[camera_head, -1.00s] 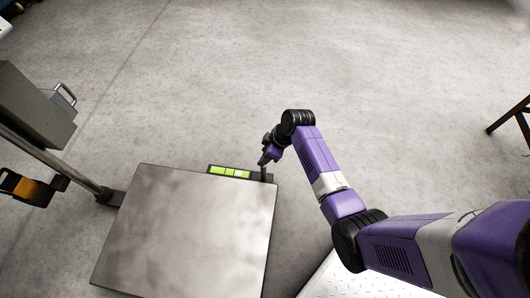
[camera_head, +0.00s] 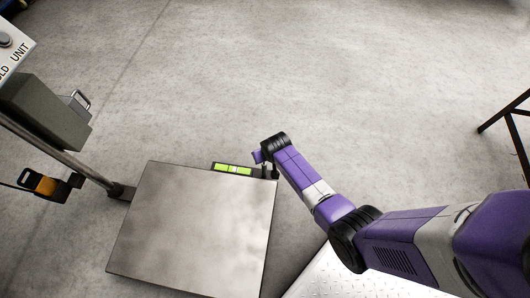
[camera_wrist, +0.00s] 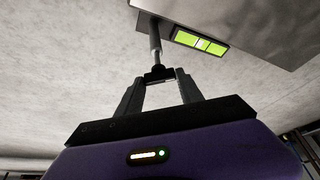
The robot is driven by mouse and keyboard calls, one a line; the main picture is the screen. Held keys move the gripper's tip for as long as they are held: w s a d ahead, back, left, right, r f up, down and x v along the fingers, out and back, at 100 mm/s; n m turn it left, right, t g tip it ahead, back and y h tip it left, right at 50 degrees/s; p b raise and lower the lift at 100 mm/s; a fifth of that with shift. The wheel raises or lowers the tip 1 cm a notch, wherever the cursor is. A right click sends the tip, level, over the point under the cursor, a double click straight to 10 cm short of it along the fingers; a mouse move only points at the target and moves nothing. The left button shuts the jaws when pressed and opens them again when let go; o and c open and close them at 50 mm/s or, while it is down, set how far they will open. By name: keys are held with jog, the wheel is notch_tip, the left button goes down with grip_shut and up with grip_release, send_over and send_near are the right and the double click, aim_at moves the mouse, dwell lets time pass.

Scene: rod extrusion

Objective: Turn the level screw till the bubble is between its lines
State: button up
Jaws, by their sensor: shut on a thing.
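The level vial (camera_head: 232,169) is a bright green strip in a dark holder at the far edge of the metal platform. It also shows in the wrist view (camera_wrist: 187,38), with a pale bubble (camera_wrist: 201,44) near its middle. Its lines are too small to judge exactly against the bubble. The level screw (camera_wrist: 155,45) is a grey post under the platform's corner, beside the vial. My gripper (camera_wrist: 158,75) is shut on the screw's lower end. In the head view my gripper (camera_head: 268,172) is mostly hidden by my wrist.
The square steel platform (camera_head: 192,225) fills the middle front. A pole with a grey box (camera_head: 45,112) and an orange-black device (camera_head: 42,184) stands at left. A black frame (camera_head: 510,125) is at the right edge. The concrete floor behind is clear.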

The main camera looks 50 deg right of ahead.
jog(key=m+h, duration=0.1)
jog(key=m, duration=0.1)
jog(key=shift+a+m+g, duration=0.15)
jog(key=shift+m+g, duration=0.15)
jog(key=shift+m, duration=0.1)
jog(key=shift+w+m+g+h, duration=0.1)
jog(key=shift+m+g+h, duration=0.35)
jog(key=shift+m, duration=1.45)
jog(key=o, duration=1.4)
jog(key=shift+p+v, duration=1.6)
jog(key=shift+v, duration=2.3)
jog(key=shift+w, duration=0.1)
